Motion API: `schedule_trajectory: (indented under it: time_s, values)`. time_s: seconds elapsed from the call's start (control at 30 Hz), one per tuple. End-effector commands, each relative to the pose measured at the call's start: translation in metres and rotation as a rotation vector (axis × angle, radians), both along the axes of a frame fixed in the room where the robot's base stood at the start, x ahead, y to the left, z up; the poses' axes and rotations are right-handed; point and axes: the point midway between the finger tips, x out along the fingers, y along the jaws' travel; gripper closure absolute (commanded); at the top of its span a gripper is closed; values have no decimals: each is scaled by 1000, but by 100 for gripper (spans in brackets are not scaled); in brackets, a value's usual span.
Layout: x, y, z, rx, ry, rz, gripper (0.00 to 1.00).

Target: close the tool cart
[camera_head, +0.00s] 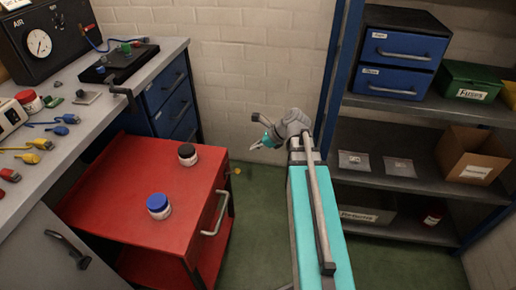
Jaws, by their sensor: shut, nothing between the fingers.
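The red tool cart (120,205) stands at the lower left, beside the workbench. A pale handle (217,213) is on its right-hand side. Two jars stand on its flat top, one with a black lid (187,155) and one with a blue lid (158,206). I cannot tell how far any drawer or door of the cart stands open. My gripper (256,145) is in the middle of the view, above the floor and beyond the cart's far right corner. It is shut and empty, apart from the cart and its handle.
The workbench (62,135) with gauge box and coloured connectors runs along the left, with blue drawers (168,95) below. A shelf rack (440,108) with bins and boxes fills the right. Green floor (255,210) is clear between the cart and my arm.

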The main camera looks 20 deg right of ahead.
Motion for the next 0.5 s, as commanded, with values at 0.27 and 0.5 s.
schedule_trajectory:
  time_s: [0.27, 0.5]
  values:
    - [13, 18, -26, 0, 0, 1, 100]
    - [24, 32, -44, 0, -1, 2, 100]
